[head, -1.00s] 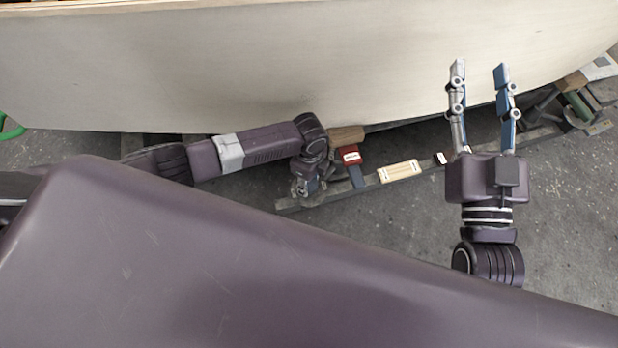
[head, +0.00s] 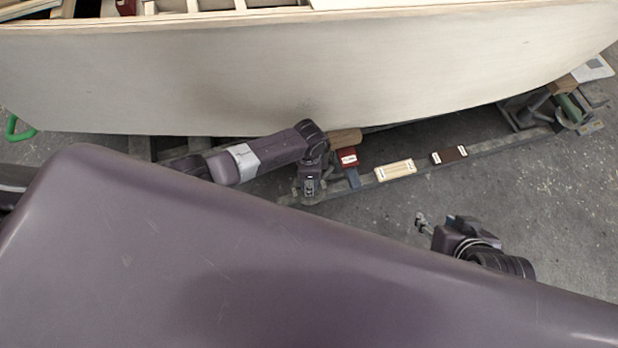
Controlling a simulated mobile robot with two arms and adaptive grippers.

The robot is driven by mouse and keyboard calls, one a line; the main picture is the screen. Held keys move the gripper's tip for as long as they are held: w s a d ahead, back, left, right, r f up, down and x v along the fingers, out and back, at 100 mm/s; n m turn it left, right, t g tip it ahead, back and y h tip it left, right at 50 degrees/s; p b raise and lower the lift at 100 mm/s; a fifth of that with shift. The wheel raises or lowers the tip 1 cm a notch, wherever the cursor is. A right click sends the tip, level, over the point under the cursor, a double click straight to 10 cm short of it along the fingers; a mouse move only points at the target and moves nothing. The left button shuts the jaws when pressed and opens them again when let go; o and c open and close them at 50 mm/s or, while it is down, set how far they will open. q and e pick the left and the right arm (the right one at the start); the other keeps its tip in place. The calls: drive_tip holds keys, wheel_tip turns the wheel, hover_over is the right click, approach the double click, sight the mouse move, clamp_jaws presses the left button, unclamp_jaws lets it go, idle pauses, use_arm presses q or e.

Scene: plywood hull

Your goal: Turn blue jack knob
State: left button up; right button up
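A small blue part (head: 352,179), which may belong to the blue jack, shows under a red block with a white label (head: 348,158), beside the base rail below the hull. I cannot make out a knob; the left arm may hide it. My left gripper (head: 309,189) points down just left of the blue part, mostly hidden by its own wrist, so its fingers and any contact cannot be told. My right gripper (head: 422,224) is low at the right, away from the rail, seen end-on and partly hidden; its opening cannot be told.
The pale plywood hull (head: 300,75) fills the upper view. On the rail (head: 495,145) lie a light wooden block (head: 395,170) and a dark red block (head: 449,155). A green stand part (head: 570,108) is at the far right.

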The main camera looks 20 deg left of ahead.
use_arm(q)
drive_tip(key=shift+s+n+p, duration=0.1)
drive_tip(key=shift+n+p, duration=0.35)
drive_tip(key=shift+n, duration=0.45)
drive_tip(key=shift+n+p, duration=0.3)
drive_tip(key=shift+n, duration=0.2)
use_arm(e)
drive_tip(key=s+d+f+g, duration=0.1)
drive_tip(key=s+d+g, duration=0.1)
drive_tip(key=s, duration=0.4)
drive_tip(key=shift+s+g+h, duration=0.25)
drive_tip(key=shift+g+h, duration=0.15)
drive_tip(key=shift+g, duration=0.1)
use_arm(q)
drive_tip(key=o, duration=1.2)
drive_tip(key=shift+c, duration=0.2)
use_arm(e)
drive_tip(key=shift+w, duration=0.1)
use_arm(q)
wheel_tip(320, 180, up, 12)
